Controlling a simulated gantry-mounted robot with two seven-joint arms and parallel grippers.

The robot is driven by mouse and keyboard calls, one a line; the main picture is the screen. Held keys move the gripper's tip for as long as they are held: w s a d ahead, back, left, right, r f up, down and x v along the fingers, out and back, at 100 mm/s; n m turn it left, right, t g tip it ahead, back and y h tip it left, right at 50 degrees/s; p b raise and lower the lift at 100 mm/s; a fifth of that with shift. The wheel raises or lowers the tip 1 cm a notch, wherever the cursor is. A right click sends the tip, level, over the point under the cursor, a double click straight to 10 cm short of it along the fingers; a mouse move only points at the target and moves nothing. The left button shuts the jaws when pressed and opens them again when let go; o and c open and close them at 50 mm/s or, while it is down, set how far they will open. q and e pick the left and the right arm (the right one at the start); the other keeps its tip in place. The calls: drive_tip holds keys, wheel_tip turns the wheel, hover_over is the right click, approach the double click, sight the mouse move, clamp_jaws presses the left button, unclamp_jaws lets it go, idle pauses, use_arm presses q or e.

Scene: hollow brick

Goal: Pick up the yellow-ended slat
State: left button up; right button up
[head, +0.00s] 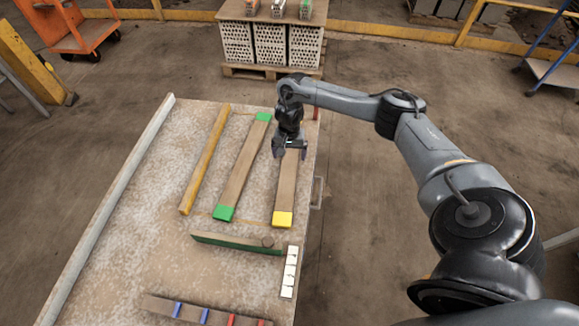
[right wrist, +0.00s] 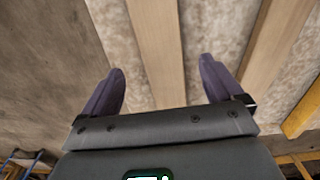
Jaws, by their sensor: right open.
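The yellow-ended slat is a flat brown wooden board (head: 286,187) with a yellow near end (head: 283,219), lying lengthwise near the table's right edge. My right gripper (head: 290,153) is over its far part, hiding the far end. In the right wrist view the open fingers (right wrist: 161,68) stand on either side of the bare wood of the slat (right wrist: 155,40), with a gap at each side. How far the fingertips are above the board is hard to tell. My left gripper is out of view.
A green-ended slat (head: 240,170) lies parallel on the left, then a thin yellow-brown bar (head: 205,158). A green-edged board (head: 235,243) and white tiles (head: 290,272) lie nearer. A handle (head: 317,192) juts from the table's right side.

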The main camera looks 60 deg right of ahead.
sight(289, 165)
drive_tip(key=shift+w+f, duration=0.3)
drive_tip(key=shift+f, duration=0.25)
drive_tip(key=shift+f+b, duration=0.2)
drive_tip(key=shift+b, duration=0.1)
use_arm(q)
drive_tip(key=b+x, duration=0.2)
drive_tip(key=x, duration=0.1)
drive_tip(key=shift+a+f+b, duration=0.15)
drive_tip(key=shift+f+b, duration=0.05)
drive_tip(key=shift+b, duration=0.1)
use_arm(e)
drive_tip(key=f, duration=0.4)
drive_tip(key=shift+s+a, duration=0.1)
drive_tip(key=shift+s, duration=0.2)
drive_tip(key=shift+f, duration=0.3)
drive_tip(key=shift+w, duration=0.1)
